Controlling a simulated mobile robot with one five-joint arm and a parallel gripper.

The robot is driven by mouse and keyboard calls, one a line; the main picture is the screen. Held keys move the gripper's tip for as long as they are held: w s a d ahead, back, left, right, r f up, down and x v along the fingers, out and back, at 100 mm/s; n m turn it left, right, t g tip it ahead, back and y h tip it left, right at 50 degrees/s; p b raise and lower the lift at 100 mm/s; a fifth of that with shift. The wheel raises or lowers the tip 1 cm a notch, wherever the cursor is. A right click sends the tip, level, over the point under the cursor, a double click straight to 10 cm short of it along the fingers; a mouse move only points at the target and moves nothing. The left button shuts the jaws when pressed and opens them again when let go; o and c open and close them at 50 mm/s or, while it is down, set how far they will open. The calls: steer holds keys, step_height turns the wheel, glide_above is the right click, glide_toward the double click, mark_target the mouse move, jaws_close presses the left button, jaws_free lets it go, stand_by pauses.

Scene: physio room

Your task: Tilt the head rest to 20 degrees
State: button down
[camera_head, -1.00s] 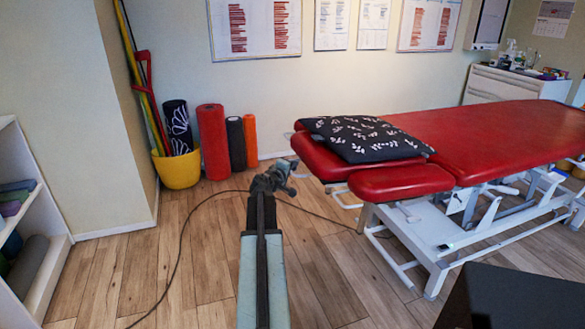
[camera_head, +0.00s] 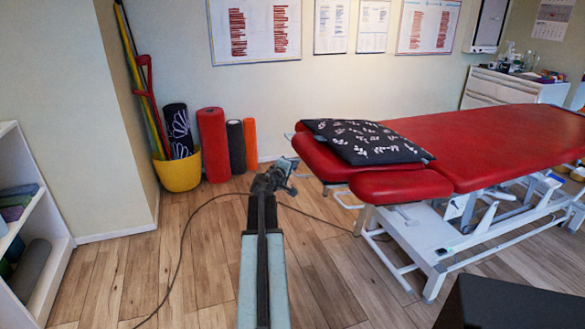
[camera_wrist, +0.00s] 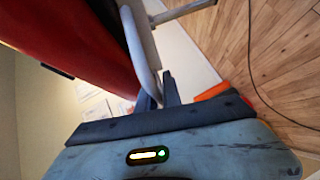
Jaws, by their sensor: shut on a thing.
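The head rest (camera_head: 317,160) is the red padded end section of the treatment table, with a dark leaf-patterned pillow (camera_head: 368,141) lying across it and onto the table. Its red underside or side (camera_wrist: 80,35) fills the upper left of the wrist view. A pale bent handle bar (camera_wrist: 143,55) runs beside the red pad. My gripper (camera_wrist: 159,90) is shut on this bar, which passes down between the dark fingers. In the head view my gripper (camera_head: 287,168) is just left of the head rest, at its end. The exact tilt cannot be read.
A red side pad (camera_head: 400,185) sits in front of the head rest. The table's white frame (camera_head: 425,235) stands below. A cable (camera_head: 185,235) crosses the wooden floor. Rolls and a yellow bucket (camera_head: 178,172) stand by the wall. The floor left of my arm is mostly clear.

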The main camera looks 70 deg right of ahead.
steer(key=r+p, duration=0.2)
steer(key=r, duration=0.1)
steer(key=s+d+r+p, duration=0.1)
steer(key=r+p, duration=0.4)
steer(key=r, duration=0.1)
steer(key=shift+s+d+r+p, duration=0.15)
steer(key=shift+s+r+p, duration=0.05)
steer(key=shift+s+p, duration=0.1)
steer(key=shift+f, duration=0.15)
steer(key=c, duration=1.8)
jaws_free()
steer(key=p, duration=0.1)
glide_toward(301, 143)
steer(key=shift+w+d+f, duration=0.1)
steer(key=shift+w+d, duration=0.05)
steer(key=shift+w, duration=0.15)
